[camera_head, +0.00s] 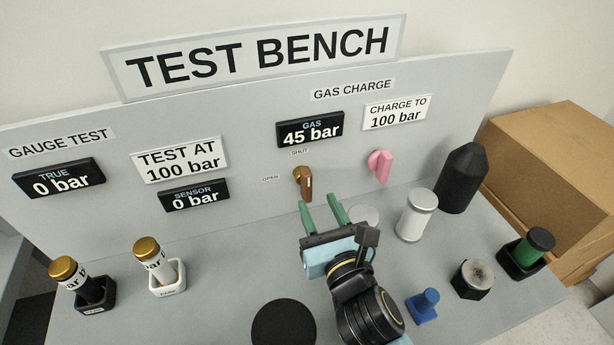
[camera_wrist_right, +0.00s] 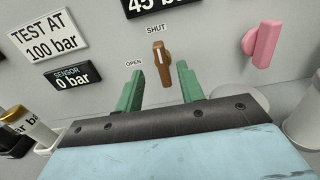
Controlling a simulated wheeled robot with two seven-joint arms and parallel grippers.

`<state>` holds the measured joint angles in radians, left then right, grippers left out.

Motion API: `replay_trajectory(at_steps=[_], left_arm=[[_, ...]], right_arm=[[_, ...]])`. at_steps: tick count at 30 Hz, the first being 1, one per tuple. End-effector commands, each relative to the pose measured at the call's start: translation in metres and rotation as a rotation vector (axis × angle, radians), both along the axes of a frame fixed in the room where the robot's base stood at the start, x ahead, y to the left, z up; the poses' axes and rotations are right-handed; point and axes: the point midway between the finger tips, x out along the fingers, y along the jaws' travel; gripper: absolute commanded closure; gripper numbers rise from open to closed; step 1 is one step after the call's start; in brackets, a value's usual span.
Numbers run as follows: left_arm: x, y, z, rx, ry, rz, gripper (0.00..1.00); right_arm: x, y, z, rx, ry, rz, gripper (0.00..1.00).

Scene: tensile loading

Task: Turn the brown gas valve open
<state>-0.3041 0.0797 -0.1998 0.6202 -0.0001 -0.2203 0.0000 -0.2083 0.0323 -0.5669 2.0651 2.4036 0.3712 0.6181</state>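The brown gas valve (camera_head: 304,183) is a knob on the upright panel below the GAS display, which reads 45 bar. Its handle stands nearly upright, its white mark towards the SHUT label (camera_wrist_right: 156,30); the OPEN label (camera_wrist_right: 134,64) is to its left. My right gripper (camera_head: 320,206) is open and empty, just below and in front of the valve. My left gripper is not in view.
A pink knob (camera_head: 379,166) is on the panel to the right. A white cylinder (camera_head: 416,215) and a dark pointed cylinder (camera_head: 462,178) stand right of my right gripper. Gold-capped gauges (camera_head: 155,262) stand at the left. A black disc (camera_head: 283,326) lies in front.

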Motion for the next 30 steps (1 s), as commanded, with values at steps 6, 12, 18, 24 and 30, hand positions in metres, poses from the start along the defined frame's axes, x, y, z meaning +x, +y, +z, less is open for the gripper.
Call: replay_trajectory(at_steps=[6, 12, 18, 24, 30], left_arm=[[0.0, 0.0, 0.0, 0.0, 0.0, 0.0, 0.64], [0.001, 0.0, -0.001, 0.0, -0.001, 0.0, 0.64], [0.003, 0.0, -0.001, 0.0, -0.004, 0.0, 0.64], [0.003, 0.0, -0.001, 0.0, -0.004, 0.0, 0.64], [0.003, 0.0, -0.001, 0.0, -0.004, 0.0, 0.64]], right_arm=[[0.044, 0.014, 0.001, 0.0, -0.002, -0.001, 0.62], [0.068, 0.022, 0.0, -0.002, -0.002, 0.0, 0.62], [0.075, 0.024, 0.0, -0.001, -0.001, 0.0, 0.62], [0.074, 0.024, 0.0, -0.002, -0.002, 0.0, 0.62], [0.074, 0.024, 0.0, -0.002, -0.002, 0.0, 0.87]])
